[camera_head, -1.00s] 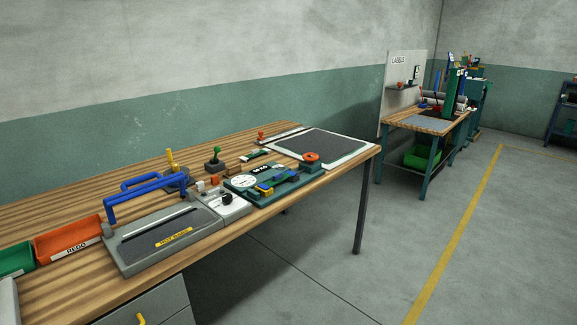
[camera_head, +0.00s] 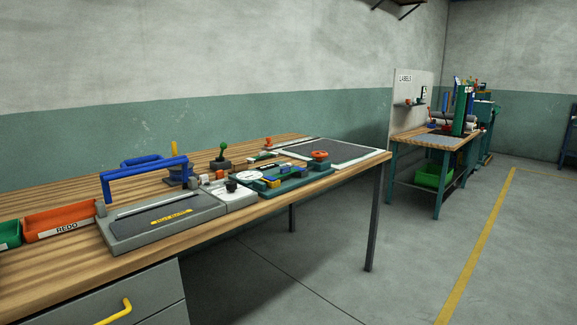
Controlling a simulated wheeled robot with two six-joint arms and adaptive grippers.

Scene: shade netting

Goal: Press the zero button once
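No zero button can be made out for certain at this distance. On the long wooden workbench (camera_head: 60,262) stands a green device (camera_head: 310,178) with a white round dial (camera_head: 249,176) and an orange-red knob (camera_head: 320,156). Left of it is a small white unit (camera_head: 236,198) with a black knob (camera_head: 231,186). Further left is a grey heat sealer (camera_head: 140,231) with a blue handle (camera_head: 145,173) and a yellow label. Neither of my grippers is in view.
An orange REDO bin (camera_head: 62,221) and a green bin (camera_head: 9,235) stand at the bench's left. A dark mat (camera_head: 330,150) lies at its far right end. A second table (camera_head: 420,139) stands further back. The floor on the right is clear.

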